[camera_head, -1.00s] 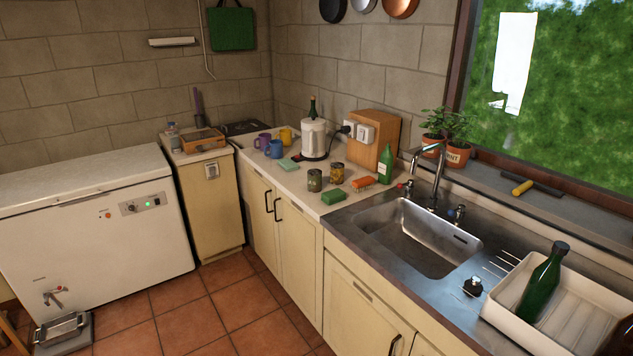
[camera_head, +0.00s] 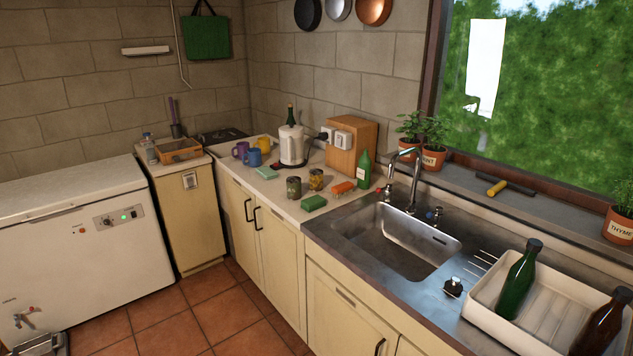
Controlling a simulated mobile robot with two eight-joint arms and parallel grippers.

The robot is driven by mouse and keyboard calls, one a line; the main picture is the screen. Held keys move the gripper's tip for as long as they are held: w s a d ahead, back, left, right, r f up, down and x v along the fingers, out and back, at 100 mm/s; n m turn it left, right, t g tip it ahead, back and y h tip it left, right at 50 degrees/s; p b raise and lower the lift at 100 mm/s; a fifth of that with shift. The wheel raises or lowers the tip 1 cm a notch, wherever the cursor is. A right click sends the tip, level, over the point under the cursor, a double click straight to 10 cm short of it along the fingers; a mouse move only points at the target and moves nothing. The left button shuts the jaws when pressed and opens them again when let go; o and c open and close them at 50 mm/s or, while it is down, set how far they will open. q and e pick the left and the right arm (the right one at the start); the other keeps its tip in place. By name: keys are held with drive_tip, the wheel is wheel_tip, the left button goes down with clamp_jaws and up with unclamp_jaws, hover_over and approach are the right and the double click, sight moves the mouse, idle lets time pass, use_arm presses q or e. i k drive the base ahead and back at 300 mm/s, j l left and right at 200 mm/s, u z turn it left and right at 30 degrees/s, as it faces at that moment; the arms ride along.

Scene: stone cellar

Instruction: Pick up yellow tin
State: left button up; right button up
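A small tin with a yellow-orange label (camera_head: 316,180) stands upright on the pale counter, left of the sink. A darker, greenish tin (camera_head: 294,187) stands close to its left. An orange brush or block (camera_head: 343,187) lies just right of the yellow tin. A green sponge (camera_head: 314,203) lies in front of it. Neither of my grippers shows in this view.
A white kettle (camera_head: 291,147), mugs and a wooden socket box (camera_head: 350,148) stand behind the tins. A green bottle (camera_head: 363,171) stands right of them. The sink (camera_head: 400,240) and a white drying rack (camera_head: 478,300) with bottles are further right. Tiled floor lies clear in front.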

sight(315, 175)
drive_tip(key=i+j+z, duration=0.25)
drive_tip(key=i+j, duration=0.55)
drive_tip(key=i, duration=0.15)
drive_tip(key=i+j+z, duration=0.3)
drive_tip(key=i+j, duration=0.6)
drive_tip(key=i+j+z, duration=0.1)
drive_tip(key=i+j, duration=0.5)
drive_tip(key=j, duration=0.15)
